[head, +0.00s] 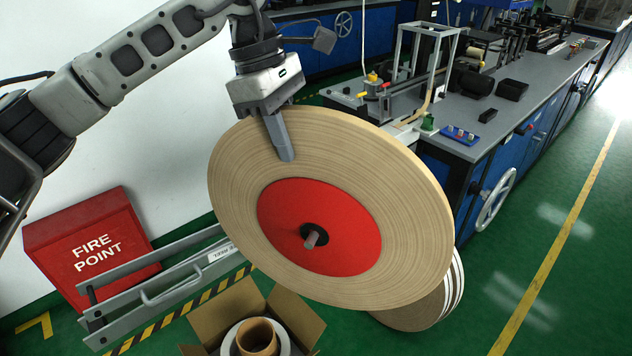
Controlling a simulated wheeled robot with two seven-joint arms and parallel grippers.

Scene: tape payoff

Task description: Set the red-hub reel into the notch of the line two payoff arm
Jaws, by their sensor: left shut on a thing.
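The red-hub reel (400,210) is a large tan roll with a red hub disc (345,215), held up in the middle of the head view, its face tilted toward me. A short shaft end (312,239) shows in its dark centre hole. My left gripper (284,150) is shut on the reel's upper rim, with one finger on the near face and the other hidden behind. A pale bracket (405,134) on the bench end shows just behind the reel's upper right edge. I cannot tell whether it is part of the payoff arm; no notch is visible. My right gripper is not in view.
Another reel (455,290) with white edges is partly hidden behind the held one. A long machine bench (520,105) with a handwheel (496,200) stands at right. Green floor is clear at right.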

